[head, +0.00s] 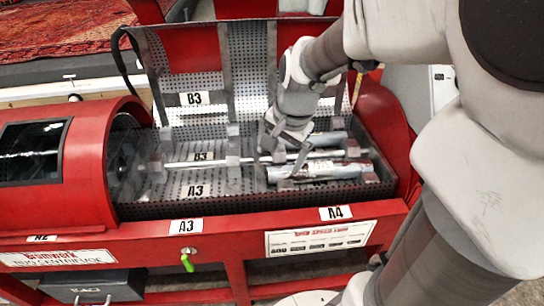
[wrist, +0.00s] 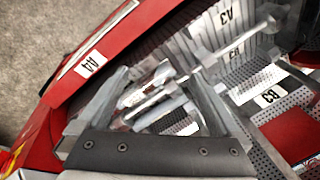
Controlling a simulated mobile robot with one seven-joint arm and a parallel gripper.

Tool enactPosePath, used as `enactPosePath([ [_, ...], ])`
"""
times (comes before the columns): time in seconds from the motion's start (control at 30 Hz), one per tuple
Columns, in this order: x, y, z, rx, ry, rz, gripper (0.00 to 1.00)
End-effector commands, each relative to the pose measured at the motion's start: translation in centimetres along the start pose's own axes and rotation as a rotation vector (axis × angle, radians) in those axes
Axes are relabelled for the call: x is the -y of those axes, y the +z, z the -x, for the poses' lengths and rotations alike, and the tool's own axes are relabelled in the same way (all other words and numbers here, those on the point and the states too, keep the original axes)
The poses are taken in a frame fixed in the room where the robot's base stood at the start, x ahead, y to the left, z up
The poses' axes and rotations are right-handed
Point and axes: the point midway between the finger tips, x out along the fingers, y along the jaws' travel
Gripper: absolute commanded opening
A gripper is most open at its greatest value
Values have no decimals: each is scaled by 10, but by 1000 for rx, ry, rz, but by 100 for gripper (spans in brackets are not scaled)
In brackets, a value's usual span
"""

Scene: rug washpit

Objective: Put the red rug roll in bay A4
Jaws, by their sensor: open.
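A pale, silvery wrapped roll (head: 322,170) with faint reddish marks lies in the right front part of the machine, behind the A4 label (head: 336,213). I cannot tell for sure whether it is the red rug roll; no plainly red roll shows. My gripper (head: 286,150) is over the left end of this roll, pointing down, its fingers apart. In the wrist view my gripper (wrist: 160,76) is open, with shiny wrapped shapes (wrist: 148,94) seen between the fingers. Whether the fingers touch the roll is unclear. The A4 label also shows in the wrist view (wrist: 90,63).
A second grey roll (head: 325,139) lies behind, beyond a metal shaft (head: 200,163) running along the perforated trough. The A3 bay (head: 196,190) at left looks empty. A raised perforated lid (head: 193,60) stands behind. A red drum housing (head: 70,160) closes the left side.

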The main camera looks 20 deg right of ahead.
Motion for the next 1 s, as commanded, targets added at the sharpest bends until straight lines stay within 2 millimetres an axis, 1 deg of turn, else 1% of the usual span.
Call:
enactPosePath([
  [0.03,-1,10,16,-2,-33,78,100],
  [0.1,-4,24,34,-9,-62,197,100],
  [0.3,-19,63,80,-80,-112,540,100],
  [0.4,-30,79,97,-132,-110,699,100],
  [0.5,-40,92,108,-179,-95,824,100],
  [0.67,-51,102,116,-225,-67,943,100],
  [0.8,-54,105,117,-235,-58,972,100],
  [1.0,-53,105,117,-234,-59,971,100],
])
